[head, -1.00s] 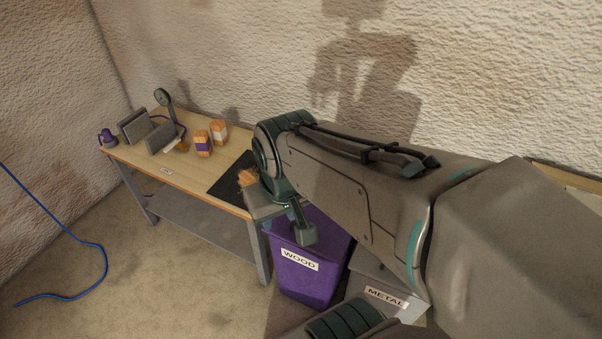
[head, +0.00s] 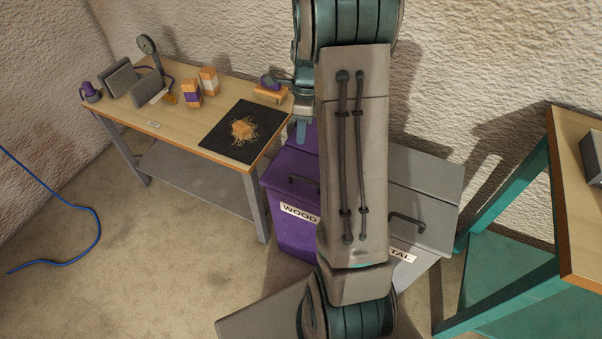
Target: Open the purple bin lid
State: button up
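The purple bin (head: 290,230), labelled WOOD, stands at the right end of the workbench. Its purple lid (head: 284,172) has a dark handle (head: 303,182) near the front edge and appears to lie down over the bin. My arm hides the lid's right part. My gripper (head: 301,128) is above the lid's back left side, beside the bench's right end and apart from the handle. A teal finger points down; the rest is partly hidden behind my arm, so its opening does not show.
The grey METAL bin (head: 435,190) stands right of the purple one. The workbench (head: 180,118) at left holds a black mat (head: 212,140) with shavings, blocks (head: 192,93) and a purple-topped tool (head: 270,93). A teal-framed table (head: 578,205) stands at right. Floor at left has a blue cord (head: 85,205).

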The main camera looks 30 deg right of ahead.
notch_tip(320, 180, down, 5)
jog(key=w+d+m, duration=0.1)
jog(key=d+m, duration=0.2)
jog(key=b, duration=0.2)
send_near(303, 178)
jog(key=shift+m+g, duration=0.3)
jog(key=shift+m, duration=0.1)
jog(key=f, duration=0.8)
jog(key=shift+s+a, duration=0.3)
jog(key=shift+a, duration=0.05)
grip_shut()
jog(key=shift+a, duration=0.1)
jog(key=shift+r, duration=0.15)
